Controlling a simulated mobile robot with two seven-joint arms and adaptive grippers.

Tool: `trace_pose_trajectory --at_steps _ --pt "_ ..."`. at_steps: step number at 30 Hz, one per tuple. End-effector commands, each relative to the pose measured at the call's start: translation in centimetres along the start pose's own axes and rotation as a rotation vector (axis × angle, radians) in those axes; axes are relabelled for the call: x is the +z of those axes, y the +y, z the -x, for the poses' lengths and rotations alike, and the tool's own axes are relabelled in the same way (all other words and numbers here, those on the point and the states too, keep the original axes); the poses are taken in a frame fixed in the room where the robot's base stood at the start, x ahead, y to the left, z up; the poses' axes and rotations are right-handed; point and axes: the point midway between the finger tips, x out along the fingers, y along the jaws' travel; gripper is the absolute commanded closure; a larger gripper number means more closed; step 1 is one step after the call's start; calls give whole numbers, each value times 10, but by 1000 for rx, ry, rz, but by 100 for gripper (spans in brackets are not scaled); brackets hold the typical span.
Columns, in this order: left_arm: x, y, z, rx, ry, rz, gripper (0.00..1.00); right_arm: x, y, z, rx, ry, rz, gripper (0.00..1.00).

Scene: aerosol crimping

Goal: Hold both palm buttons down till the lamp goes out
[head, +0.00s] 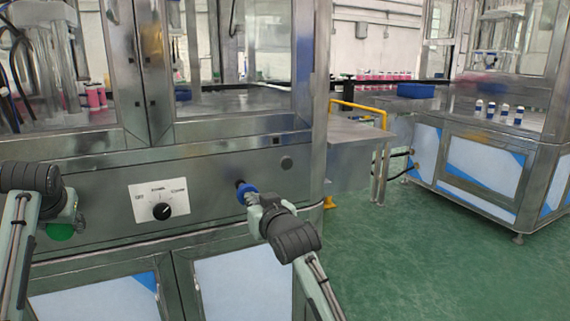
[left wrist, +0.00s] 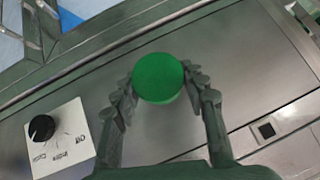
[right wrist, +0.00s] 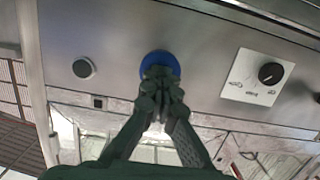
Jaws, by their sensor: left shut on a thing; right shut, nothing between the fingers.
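The green palm button (head: 60,232) is on the left of the steel front panel. In the left wrist view the green button (left wrist: 158,77) sits between the fingers of my left gripper (left wrist: 160,95), which is shut around it. The blue palm button (head: 246,189) is on the right of the panel. My right gripper (head: 252,203) is shut and empty in front of it. In the right wrist view the closed fingertips (right wrist: 159,84) overlap the lower part of the blue button (right wrist: 160,62); I cannot tell if it is pressed. I cannot identify a lit lamp.
A selector dial (head: 161,211) on a white plate sits between the buttons. A round grey disc (head: 287,162) is right of the blue button. A side shelf (head: 355,135) with a yellow rail juts out right. Green floor (head: 420,260) is clear there.

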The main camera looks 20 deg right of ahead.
Motion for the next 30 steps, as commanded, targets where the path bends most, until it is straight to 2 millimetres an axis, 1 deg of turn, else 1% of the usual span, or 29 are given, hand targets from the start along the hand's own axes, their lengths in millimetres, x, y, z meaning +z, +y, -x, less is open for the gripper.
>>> trace_pose_trajectory --at_steps 1,12,16,25,28,30 --pt "-8 -4 5 -7 22 4 86 -5 1 4 2 11 0 100" --pt "-6 -5 2 -8 17 4 87 3 0 41 0 6 0 100" --pt "-6 -5 2 -8 16 4 87 5 0 47 -1 5 0 100" --pt "-5 -4 1 -8 13 3 87 5 0 48 -1 4 0 100" --pt "-4 -4 1 -8 12 3 87 6 0 56 -1 4 0 100" --pt "-4 -4 0 -8 12 3 87 6 0 66 -1 3 0 100"
